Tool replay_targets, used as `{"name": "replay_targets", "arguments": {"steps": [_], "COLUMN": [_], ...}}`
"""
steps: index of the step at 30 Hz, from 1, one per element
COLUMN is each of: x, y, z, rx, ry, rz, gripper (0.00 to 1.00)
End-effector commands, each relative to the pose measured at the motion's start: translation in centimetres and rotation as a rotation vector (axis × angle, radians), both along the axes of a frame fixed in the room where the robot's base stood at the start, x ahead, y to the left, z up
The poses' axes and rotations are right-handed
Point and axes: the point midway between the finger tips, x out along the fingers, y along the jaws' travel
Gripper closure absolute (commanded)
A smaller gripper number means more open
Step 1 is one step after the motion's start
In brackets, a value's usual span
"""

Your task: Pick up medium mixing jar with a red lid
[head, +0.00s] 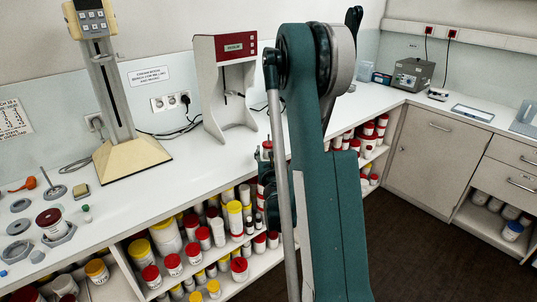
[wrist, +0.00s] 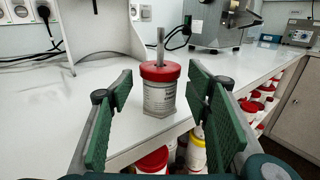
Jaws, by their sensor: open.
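The mixing jar (wrist: 159,98) with a red lid (wrist: 159,71) is in the middle of the wrist view. It is white with a printed label, stands upright near the counter's front edge, and a metal rod rises from its lid. My gripper (wrist: 161,88) is open, with one green-padded finger on each side of the jar. The pads look apart from the jar, and nothing is held. In the head view my arm covers most of the gripper and the jar area, so the jar is hard to make out there.
The white counter (head: 190,165) has a red-and-white stand (head: 227,85) and a tall mixer with a cream base (head: 130,155). Shelves below hold many jars with red or yellow lids. Another red-lidded jar (head: 55,225) stands at the left. The dark floor (head: 420,240) is clear at right.

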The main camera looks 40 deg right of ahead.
Motion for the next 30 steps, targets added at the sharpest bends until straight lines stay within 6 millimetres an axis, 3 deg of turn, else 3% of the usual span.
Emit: {"name": "replay_targets", "arguments": {"steps": [9, 26, 30], "x": [2.3, 2.5, 2.5], "y": [-1.7, -1.8, -1.8], "z": [-0.2, -0.1, -0.1], "rx": [0.000, 0.000, 0.000], "ry": [0.000, 0.000, 0.000], "rz": [0.000, 0.000, 0.000], "gripper": [0.51, 0.51, 0.67]}}
